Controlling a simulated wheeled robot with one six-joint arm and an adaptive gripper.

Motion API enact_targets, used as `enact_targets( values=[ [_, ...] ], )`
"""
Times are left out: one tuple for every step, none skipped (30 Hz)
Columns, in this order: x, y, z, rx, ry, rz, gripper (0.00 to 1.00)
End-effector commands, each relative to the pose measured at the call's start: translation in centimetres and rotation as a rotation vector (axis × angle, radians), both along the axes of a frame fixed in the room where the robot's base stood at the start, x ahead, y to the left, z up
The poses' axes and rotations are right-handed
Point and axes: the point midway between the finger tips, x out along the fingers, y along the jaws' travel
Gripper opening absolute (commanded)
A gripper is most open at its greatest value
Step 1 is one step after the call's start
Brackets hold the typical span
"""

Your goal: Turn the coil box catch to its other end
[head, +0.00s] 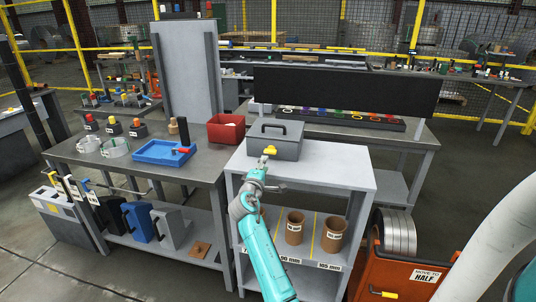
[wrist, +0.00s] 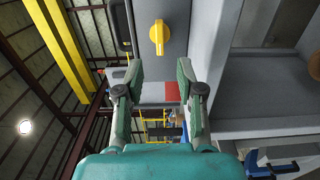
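The coil box (head: 287,148) is a grey box with a dark handle on its lid, standing on a grey shelf unit. The yellow catch (head: 269,150) is on its front face; its bar looks roughly level in the head view. In the wrist view the catch (wrist: 157,38) is a round knob with a raised bar, pointing up and down the picture. My gripper (head: 263,165) is just in front of the catch. In the wrist view my gripper (wrist: 157,76) is open, with nothing between its fingers. The catch appears beyond the fingertips and apart from them.
A red bin (head: 226,128) and a blue tray (head: 163,152) sit on the table left of the box. The shelf unit top (head: 335,165) is clear right of the box. Brown cups (head: 294,228) stand on the shelf below. An orange cart (head: 400,270) stands at lower right.

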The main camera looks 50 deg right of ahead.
Motion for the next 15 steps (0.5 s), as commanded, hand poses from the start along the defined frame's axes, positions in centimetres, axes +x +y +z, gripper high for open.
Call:
enact_targets(
  values=[
    [0.2, -0.8, 0.1, 0.000, -0.001, -0.003, 0.38],
    [0.4, -1.3, 0.1, 0.000, -0.001, -0.003, 0.38],
    [0.7, -1.9, 0.1, -0.001, -0.001, -0.002, 0.38],
    [0.9, -2.4, 0.1, 0.000, 0.000, -0.002, 0.38],
    [1.1, -2.9, 0.2, -0.001, -0.001, -0.002, 0.38],
    [1.4, -3.6, 0.1, 0.000, 0.000, -0.002, 0.38],
    [1.6, -4.1, 0.1, 0.000, 0.000, -0.002, 0.38],
    [1.8, -4.6, 0.1, 0.000, -0.001, -0.001, 0.38],
    [2.1, -5.2, 0.1, 0.000, -0.001, -0.001, 0.38],
    [2.3, -5.6, 0.1, 0.000, -0.001, -0.001, 0.38],
    [2.5, -6.1, 0.1, 0.000, -0.001, 0.000, 0.38],
    [2.6, -6.6, 0.1, 0.000, -0.001, 0.000, 0.38],
    [2.8, -6.9, 0.0, 0.000, -0.001, -0.001, 0.38],
    [2.9, -7.2, 0.0, 0.001, -0.001, -0.001, 0.38],
    [3.1, -7.6, 0.1, 0.001, -0.002, -0.001, 0.38]
  ],
)
